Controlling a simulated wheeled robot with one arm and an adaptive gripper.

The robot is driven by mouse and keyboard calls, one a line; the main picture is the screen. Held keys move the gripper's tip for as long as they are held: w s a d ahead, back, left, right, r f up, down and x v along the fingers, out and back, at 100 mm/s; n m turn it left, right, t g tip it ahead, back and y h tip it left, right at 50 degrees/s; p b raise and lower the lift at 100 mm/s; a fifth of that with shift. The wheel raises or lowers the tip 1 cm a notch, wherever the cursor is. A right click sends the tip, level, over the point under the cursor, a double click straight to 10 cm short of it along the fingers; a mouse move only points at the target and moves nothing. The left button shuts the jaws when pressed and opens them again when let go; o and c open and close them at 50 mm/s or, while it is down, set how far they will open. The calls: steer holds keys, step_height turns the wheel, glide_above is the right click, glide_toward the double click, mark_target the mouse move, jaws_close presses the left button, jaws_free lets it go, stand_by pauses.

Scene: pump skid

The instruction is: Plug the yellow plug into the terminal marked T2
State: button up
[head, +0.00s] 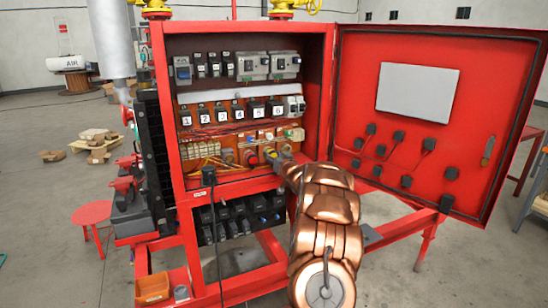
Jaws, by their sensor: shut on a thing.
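My copper-coloured arm reaches into the open red cabinet (158,120). My gripper (275,160) is at the lower right of the cabinet's inside, small and partly hidden by my arm. It is shut on the yellow plug (270,153), of which only a small yellow part shows. The plug is close to the row of round terminals (228,156) along the bottom of the panel. The terminal markings are too small to read, so I cannot tell which one is T2. I cannot tell whether the plug touches a terminal.
The cabinet door (420,110) stands open on the right. Numbered breakers (220,115) and loose red wires are above the terminals. A black connector (208,177) with a hanging cable is at the cabinet's lower edge. A red stool (92,213) stands at left.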

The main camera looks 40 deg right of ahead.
steer(key=shift+w+d, duration=0.1)
steer(key=shift+w, duration=0.05)
steer(key=o, duration=1.2)
steer(key=shift+v, duration=6.05)
